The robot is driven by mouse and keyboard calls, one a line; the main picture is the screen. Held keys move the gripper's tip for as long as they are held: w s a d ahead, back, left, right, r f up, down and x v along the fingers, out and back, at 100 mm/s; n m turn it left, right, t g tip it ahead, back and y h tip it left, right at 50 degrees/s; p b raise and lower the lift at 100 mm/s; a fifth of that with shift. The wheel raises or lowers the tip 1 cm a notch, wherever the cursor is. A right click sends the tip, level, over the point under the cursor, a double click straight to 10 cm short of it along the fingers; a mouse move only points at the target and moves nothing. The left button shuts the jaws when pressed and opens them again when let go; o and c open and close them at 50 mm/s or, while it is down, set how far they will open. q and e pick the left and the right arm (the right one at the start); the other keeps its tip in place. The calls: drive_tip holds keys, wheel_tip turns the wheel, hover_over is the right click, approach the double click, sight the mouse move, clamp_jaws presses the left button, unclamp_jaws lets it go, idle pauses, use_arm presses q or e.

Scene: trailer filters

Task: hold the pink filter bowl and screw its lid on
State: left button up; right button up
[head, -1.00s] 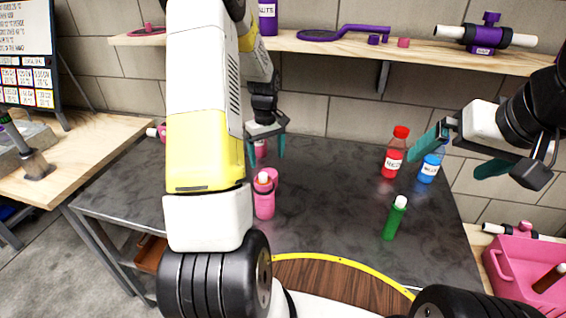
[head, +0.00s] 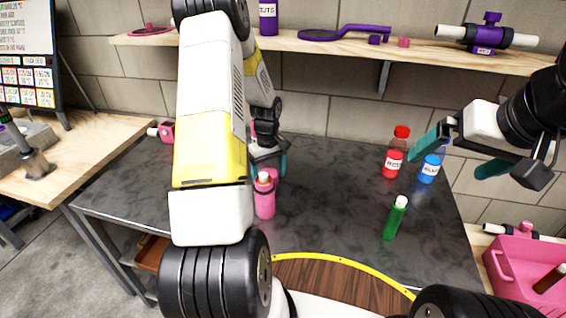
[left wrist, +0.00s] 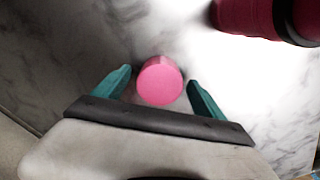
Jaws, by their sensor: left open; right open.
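My left gripper (head: 269,167) is open, low over the table just behind a pink container (head: 264,205) with a pale top. In the left wrist view a round pink end (left wrist: 160,80) shows between its two open teal fingers, with gaps on both sides. I cannot tell whether this is the filter bowl or its lid. A darker pink cylinder with a black band (left wrist: 240,15) shows at that view's top right. A pink fitting with a white pipe end (head: 167,132) lies at the table's back left, partly behind my left arm. My right gripper (head: 452,157) is open and empty above the right side.
A red bottle (head: 393,160), a blue bottle (head: 428,170) and a green tube with a pale top (head: 395,218) stand on the right of the dark table (head: 325,210). A pink crate (head: 515,262) stands at lower right. A wooden shelf (head: 345,48) runs along the wall.

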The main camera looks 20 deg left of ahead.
sight(269, 173)
use_arm(q)
drive_tip(key=c, duration=1.4)
wheel_tip(269, 173, up, 10)
